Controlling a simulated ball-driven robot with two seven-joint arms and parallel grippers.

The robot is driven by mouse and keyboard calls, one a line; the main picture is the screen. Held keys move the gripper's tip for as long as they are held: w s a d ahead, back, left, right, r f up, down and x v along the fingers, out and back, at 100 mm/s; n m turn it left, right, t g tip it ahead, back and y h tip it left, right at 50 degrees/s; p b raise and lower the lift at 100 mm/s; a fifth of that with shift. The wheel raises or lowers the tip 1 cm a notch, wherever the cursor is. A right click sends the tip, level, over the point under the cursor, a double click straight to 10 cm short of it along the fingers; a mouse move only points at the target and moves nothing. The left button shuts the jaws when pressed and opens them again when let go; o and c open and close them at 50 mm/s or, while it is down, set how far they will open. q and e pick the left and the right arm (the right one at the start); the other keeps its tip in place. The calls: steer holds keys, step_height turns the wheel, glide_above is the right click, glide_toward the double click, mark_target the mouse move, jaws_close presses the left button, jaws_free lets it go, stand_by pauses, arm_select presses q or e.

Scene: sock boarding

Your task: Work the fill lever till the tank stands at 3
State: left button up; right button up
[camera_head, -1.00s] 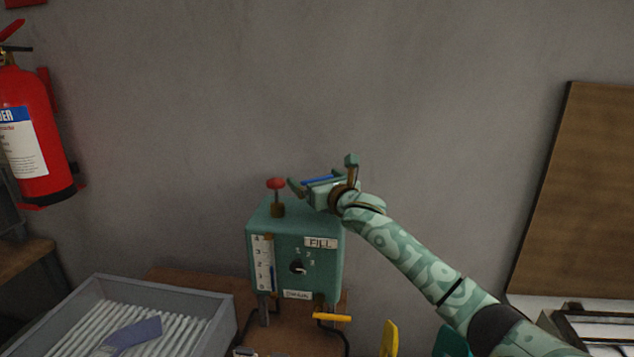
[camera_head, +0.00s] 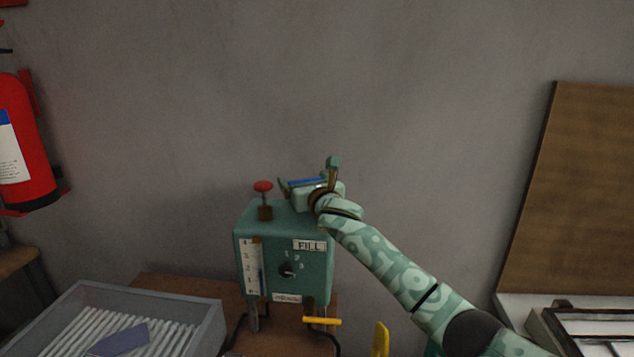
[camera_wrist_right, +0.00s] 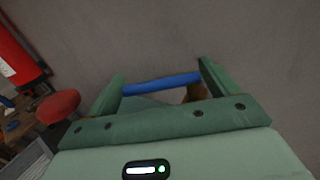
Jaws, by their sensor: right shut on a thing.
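The green tank box (camera_head: 318,268) stands on the brown bench, with a FILL label on its front. Its white gauge strip (camera_head: 250,265) is numbered up to 4. A blue column on the strip reaches roughly the 2 mark, too small to read exactly. A dark dial (camera_head: 287,270) sits beside it. My right gripper (camera_head: 303,183) is above the box's top right, shut on the blue lever bar (camera_head: 307,181). In the right wrist view the blue bar (camera_wrist_right: 160,84) spans between the two fingers. My left gripper is not in view.
A red knob (camera_head: 263,186) on a post stands on the box's top left; a yellow handle (camera_head: 322,321) is below the box. A grey crate (camera_head: 208,326) of white rods is at lower left. A fire extinguisher (camera_head: 22,165) hangs left; a brown board (camera_head: 575,190) leans right.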

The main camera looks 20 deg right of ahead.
steer(key=shift+f, duration=0.15)
steer(key=o, duration=1.2)
steer(key=shift+s, duration=0.35)
steer(key=shift+s+p, duration=2.25)
steer(key=shift+s, duration=5.55)
